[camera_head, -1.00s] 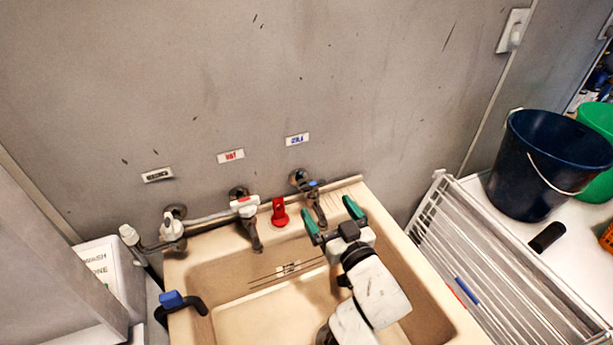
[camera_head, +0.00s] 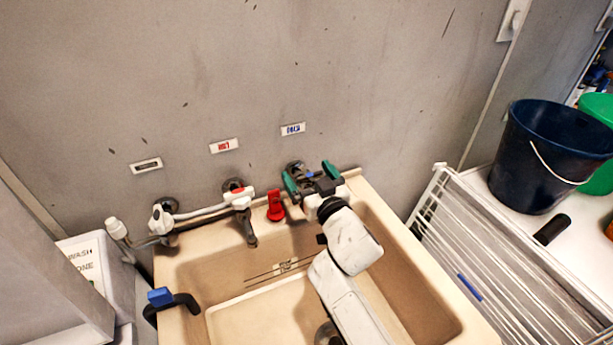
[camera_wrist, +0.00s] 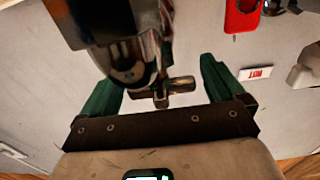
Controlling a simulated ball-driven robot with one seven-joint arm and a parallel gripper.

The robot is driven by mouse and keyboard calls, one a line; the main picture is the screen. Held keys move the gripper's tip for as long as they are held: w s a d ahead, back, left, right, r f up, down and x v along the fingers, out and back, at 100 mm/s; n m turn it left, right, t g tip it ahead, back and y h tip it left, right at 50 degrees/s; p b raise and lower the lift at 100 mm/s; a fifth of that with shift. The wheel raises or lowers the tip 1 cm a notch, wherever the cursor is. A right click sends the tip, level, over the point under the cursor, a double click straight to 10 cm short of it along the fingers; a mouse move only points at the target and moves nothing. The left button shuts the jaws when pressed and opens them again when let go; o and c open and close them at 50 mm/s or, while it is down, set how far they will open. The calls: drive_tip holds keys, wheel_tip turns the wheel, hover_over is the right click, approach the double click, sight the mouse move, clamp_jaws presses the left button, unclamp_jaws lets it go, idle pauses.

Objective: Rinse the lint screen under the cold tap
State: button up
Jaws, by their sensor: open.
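The cold tap (camera_head: 296,167) is on the wall below the blue-lettered label (camera_head: 293,129), at the back right of the sink (camera_head: 190,262). My gripper (camera_head: 310,178) is open, with its green fingers on either side of the tap. In the wrist view the tap's dark spout (camera_wrist: 130,62) is close up, and a small cross-shaped metal piece (camera_wrist: 178,86) lies between the open fingers. I cannot tell whether the fingers touch the tap. I cannot make out the lint screen for certain. Thin dark lines with a pale tag (camera_head: 284,265) show at the sink's back inner wall.
The hot tap (camera_head: 240,200) and a red object (camera_head: 275,207) are left of my gripper. Another tap (camera_head: 162,217) is farther left. A blue-and-black hooked part (camera_head: 165,299) is at the sink's left rim. A white rack (camera_head: 480,255) and dark bucket (camera_head: 545,165) stand right.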

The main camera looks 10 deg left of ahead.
drive_tip(key=shift+w+a, duration=0.4)
drive_tip(key=shift+w, duration=0.1)
